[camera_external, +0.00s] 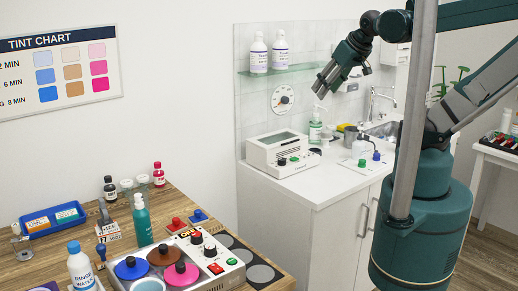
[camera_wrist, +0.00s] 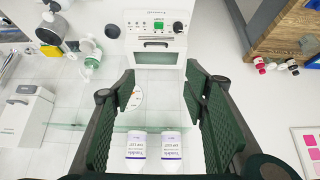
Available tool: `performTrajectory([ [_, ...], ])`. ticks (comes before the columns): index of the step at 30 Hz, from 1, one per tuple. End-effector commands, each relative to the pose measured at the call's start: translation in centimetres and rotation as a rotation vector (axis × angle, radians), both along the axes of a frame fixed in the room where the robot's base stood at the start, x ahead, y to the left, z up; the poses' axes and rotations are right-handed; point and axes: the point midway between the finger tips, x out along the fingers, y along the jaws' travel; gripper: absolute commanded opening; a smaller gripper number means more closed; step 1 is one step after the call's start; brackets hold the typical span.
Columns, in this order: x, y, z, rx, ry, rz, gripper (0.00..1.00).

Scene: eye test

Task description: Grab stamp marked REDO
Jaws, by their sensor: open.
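No marking that reads REDO is legible in either view. In the external view, a small stamp-like piece with a blue base (camera_external: 101,253) stands on the wooden table, by the rinse bottle. Another small metal-and-wood piece (camera_external: 18,238) stands at the table's left; I cannot tell whether it is a stamp. My gripper (camera_external: 322,88) is open in the air above the white counter, far to the right of the wooden table. In the wrist view my gripper (camera_wrist: 162,95) has its fingers spread, with nothing between them.
On the wooden table (camera_external: 178,198) stand a blue tray (camera_external: 38,232), a teal pump bottle (camera_external: 141,222), a rinse bottle (camera_external: 81,268) and a panel with coloured lids (camera_external: 180,275). A white machine (camera_external: 278,150) stands on the counter. A glass shelf (camera_external: 300,69) holds two bottles.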

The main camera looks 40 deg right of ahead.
Motion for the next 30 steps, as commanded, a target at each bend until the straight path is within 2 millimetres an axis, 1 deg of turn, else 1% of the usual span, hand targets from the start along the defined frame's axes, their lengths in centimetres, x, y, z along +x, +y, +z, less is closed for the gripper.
performTrajectory([
  [12,0.0,0.0,0.0,0.0,0.0,0.0,0.45],
  [14,0.0,0.0,0.0,0.0,0.0,0.0,0.38],
  [15,0.0,0.0,0.0,0.0,0.0,0.0,0.37],
  [25,0.06,0.07,0.03,0.0,0.001,0.002,0.37],
  [30,0.62,0.64,0.37,-0.004,0.008,0.021,0.37],
])
